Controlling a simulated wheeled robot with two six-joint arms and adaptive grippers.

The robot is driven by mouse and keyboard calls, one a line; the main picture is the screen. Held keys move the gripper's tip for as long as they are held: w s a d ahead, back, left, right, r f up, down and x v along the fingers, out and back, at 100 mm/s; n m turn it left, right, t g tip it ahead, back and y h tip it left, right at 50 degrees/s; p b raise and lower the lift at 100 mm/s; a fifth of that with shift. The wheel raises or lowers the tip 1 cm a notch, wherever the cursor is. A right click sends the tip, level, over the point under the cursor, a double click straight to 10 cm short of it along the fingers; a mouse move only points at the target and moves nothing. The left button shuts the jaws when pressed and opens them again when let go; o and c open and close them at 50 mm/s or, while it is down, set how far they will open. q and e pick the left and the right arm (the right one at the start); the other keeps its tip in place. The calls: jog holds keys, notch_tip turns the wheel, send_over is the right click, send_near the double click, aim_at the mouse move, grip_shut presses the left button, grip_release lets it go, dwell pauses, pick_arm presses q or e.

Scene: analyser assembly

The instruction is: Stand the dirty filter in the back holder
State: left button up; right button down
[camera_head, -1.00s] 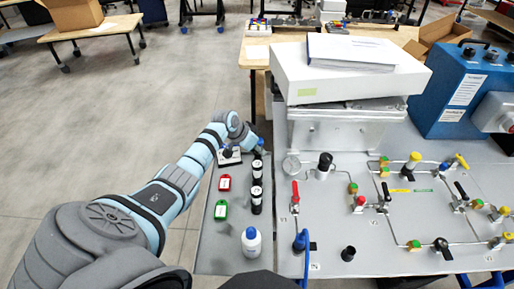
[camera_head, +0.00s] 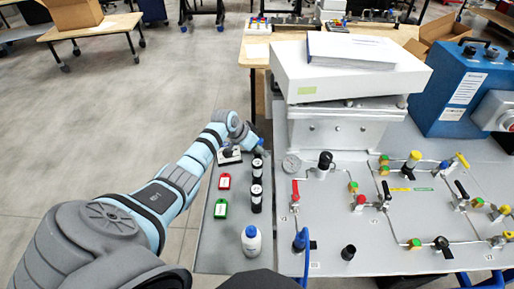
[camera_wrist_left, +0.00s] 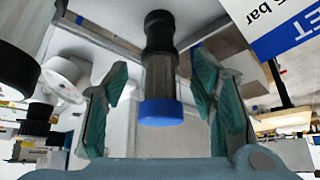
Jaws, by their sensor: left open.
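In the left wrist view a filter-like cylinder (camera_wrist_left: 159,75) with a black end, a grey body and a blue end band sits between the fingers of my left gripper (camera_wrist_left: 163,105). The gripper is open, with a gap showing on each side of the cylinder. In the head view my left gripper (camera_head: 258,147) is at the far end of the narrow side shelf (camera_head: 225,240), partly hidden by its own arm. Black-and-white cylinders (camera_head: 256,198) stand in a row just in front of it. I cannot tell the holders apart or whether the gripped-around cylinder is dirty. My right gripper is not in view.
A red tag (camera_head: 225,181), a green tag (camera_head: 221,208) and a white bottle with a blue cap (camera_head: 251,242) are on the shelf. The valve panel (camera_head: 330,225) is to the right, with a white box (camera_head: 350,75) behind. More parts crowd the wrist view's left (camera_wrist_left: 35,125).

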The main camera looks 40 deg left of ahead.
pick_arm(q)
jog(key=d+v, duration=0.1)
jog(key=v, duration=1.1)
jog(key=shift+a, duration=0.45)
jog(key=shift+w, duration=0.1)
